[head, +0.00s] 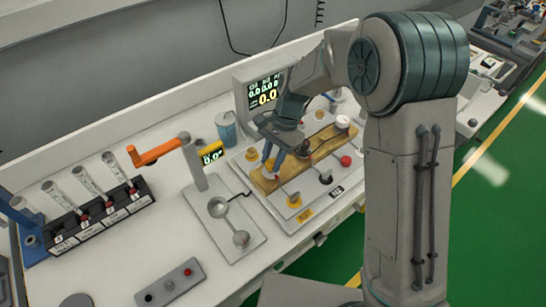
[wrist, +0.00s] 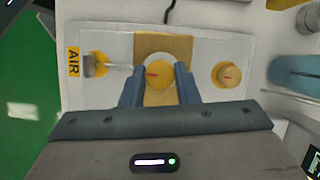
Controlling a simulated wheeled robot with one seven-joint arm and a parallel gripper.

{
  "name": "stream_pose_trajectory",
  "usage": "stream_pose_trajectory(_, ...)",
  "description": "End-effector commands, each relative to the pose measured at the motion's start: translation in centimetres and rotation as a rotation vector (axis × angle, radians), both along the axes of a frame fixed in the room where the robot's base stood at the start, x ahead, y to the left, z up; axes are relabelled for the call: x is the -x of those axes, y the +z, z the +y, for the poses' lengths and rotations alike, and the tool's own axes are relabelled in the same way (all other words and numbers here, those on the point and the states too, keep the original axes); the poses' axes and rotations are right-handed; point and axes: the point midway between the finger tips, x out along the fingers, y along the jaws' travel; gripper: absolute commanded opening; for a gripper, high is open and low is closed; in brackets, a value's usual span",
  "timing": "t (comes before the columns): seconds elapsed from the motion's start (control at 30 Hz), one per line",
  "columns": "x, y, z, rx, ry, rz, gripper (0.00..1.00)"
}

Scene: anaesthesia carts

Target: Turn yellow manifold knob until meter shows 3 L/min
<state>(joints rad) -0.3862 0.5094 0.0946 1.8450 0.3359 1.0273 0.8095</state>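In the wrist view a round yellow knob (wrist: 160,74) with a red mark sits on a tan plate on the manifold panel (wrist: 110,48). My gripper (wrist: 161,72) has its two blue fingers on either side of this knob, close to its edges; whether they press on it I cannot tell. In the head view my gripper (head: 271,158) reaches down over the manifold panel (head: 262,218), and the knob between the fingers is hard to make out. A small yellow-framed display (head: 211,154) seems to read 0.0.
Another yellow knob (wrist: 228,75) lies right of my fingers, and a yellow AIR label (wrist: 74,62) lies left. A red knob (head: 346,161) is nearby.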

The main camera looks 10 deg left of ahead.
Motion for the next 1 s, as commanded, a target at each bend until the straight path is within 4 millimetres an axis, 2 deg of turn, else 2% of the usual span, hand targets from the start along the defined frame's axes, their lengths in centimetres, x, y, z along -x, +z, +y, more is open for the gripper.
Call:
stream_pose_trajectory(0.37,-0.11,0.11,0.04,0.000,0.093,0.000,0.06)
stream_pose_trajectory(1.0,-0.17,0.09,0.45,0.000,0.661,-0.001,0.06)
